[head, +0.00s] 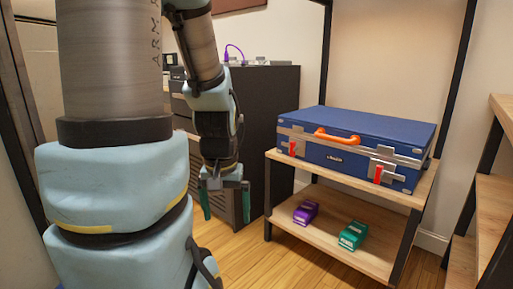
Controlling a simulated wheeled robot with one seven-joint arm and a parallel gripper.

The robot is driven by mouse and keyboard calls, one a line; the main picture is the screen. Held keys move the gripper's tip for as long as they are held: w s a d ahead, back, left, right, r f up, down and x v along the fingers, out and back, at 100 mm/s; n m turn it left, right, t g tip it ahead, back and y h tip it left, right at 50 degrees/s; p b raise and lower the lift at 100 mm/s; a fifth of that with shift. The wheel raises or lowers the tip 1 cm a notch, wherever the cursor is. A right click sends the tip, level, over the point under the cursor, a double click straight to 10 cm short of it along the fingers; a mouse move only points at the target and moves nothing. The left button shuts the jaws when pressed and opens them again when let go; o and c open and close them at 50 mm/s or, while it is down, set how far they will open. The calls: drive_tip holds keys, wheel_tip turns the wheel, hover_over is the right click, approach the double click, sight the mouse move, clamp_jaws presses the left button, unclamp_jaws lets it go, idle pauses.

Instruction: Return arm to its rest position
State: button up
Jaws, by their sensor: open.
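My arm (112,185) fills the left side of the head view, with large light-blue and grey links. Its far end hangs down, and my gripper (226,208) points at the floor near the middle left. Its two dark green fingers are spread apart, with nothing visible between them. The gripper is in front of a dark cabinet and to the left of the wooden shelf, apart from the things on the shelf. Part of the scene behind the arm is hidden.
A blue case (365,139) with an orange handle lies on the upper board of a wooden shelf (413,194). A purple pedal (306,212) and a green pedal (353,235) sit on the lower board. A dark cabinet (268,120) stands behind. More shelving (494,210) is at right.

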wheel_tip(320, 180, up, 37)
drive_tip(key=p, duration=3.5)
drive_tip(key=shift+p, duration=0.35)
drive_tip(key=shift+w+d, duration=0.1)
